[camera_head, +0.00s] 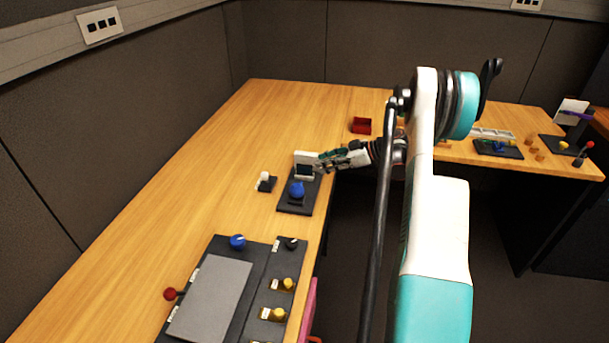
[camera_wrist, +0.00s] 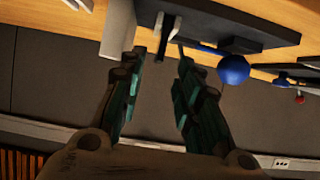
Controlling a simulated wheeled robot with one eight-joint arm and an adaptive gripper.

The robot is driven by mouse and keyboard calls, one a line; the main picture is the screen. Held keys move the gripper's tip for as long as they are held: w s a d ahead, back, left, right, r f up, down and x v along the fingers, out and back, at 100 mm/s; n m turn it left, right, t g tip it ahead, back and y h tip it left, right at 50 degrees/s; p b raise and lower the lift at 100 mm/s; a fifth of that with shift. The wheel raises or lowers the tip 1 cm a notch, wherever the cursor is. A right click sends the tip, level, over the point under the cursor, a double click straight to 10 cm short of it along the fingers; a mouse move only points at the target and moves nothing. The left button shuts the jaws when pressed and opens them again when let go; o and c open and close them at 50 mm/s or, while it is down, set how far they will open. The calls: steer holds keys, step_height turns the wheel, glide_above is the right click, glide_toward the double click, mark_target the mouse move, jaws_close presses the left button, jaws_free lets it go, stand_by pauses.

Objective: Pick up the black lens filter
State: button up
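The black lens filter looks to be the small dark square plate (camera_head: 304,171) standing at the far end of the trackball panel (camera_head: 291,208), in front of a white block (camera_head: 306,156). In the wrist view it seems to be the thin dark upright piece (camera_wrist: 160,46), seen nearly edge-on. My gripper (camera_head: 319,164) is close beside it on the right. In the wrist view my gripper (camera_wrist: 162,60) is open, with its two fingers apart and the dark piece just beyond and between the tips. I cannot make out any contact.
A blue ball (camera_head: 297,188) sits on the panel, close to my right finger in the wrist view (camera_wrist: 233,69). A white-topped knob (camera_head: 265,176) stands left of the panel. A red box (camera_head: 361,126) lies farther back. The table's left part is clear.

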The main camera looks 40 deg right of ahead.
mark_target(304, 165)
steer(key=b+x, duration=0.3)
steer(key=x, duration=0.5)
steer(key=shift+w+a+r, duration=0.1)
steer(key=shift+w+a, duration=0.1)
steer(key=shift+w, duration=0.05)
steer(key=shift+r, duration=0.1)
jaws_close()
